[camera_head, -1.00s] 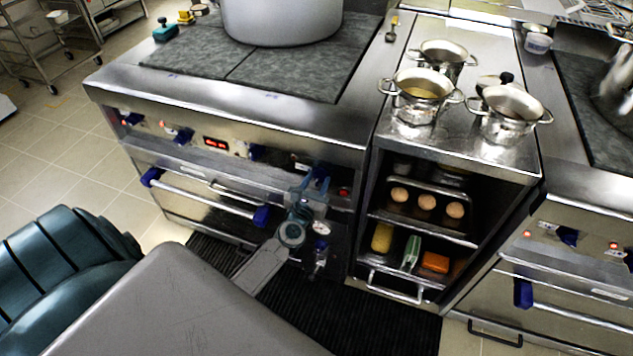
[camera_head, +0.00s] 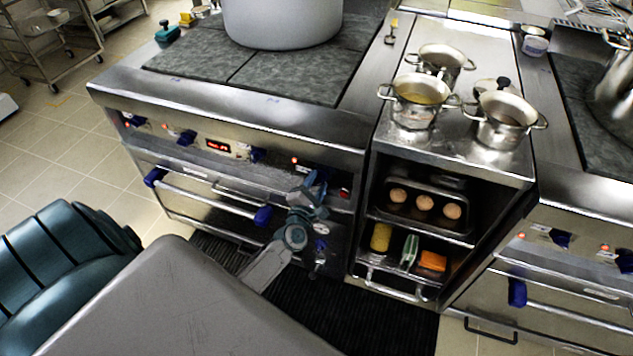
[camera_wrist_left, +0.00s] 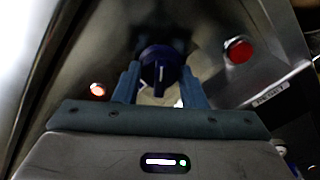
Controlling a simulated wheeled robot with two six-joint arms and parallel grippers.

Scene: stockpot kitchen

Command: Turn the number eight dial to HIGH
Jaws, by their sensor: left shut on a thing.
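The dial is a dark blue knob (camera_wrist_left: 160,70) with a white pointer line, on the metal front panel of the stove. In the left wrist view it sits between the two blue fingers of my left gripper (camera_wrist_left: 160,84). The fingers are shut on its sides. In the head view my left gripper (camera_head: 314,184) is at the right part of the stove's front panel, and hides the dial there. An orange light (camera_wrist_left: 98,90) glows beside the dial and also shows in the head view (camera_head: 294,160). I cannot read a number or a HIGH mark. My right gripper is not in view.
A red button (camera_wrist_left: 238,50) with a RESET label is close to the dial. Other blue dials (camera_head: 187,137) and a red display (camera_head: 218,146) line the panel. Blue-ended oven handles (camera_head: 205,194) run below. A shelf unit with small pots (camera_head: 421,100) stands to the right.

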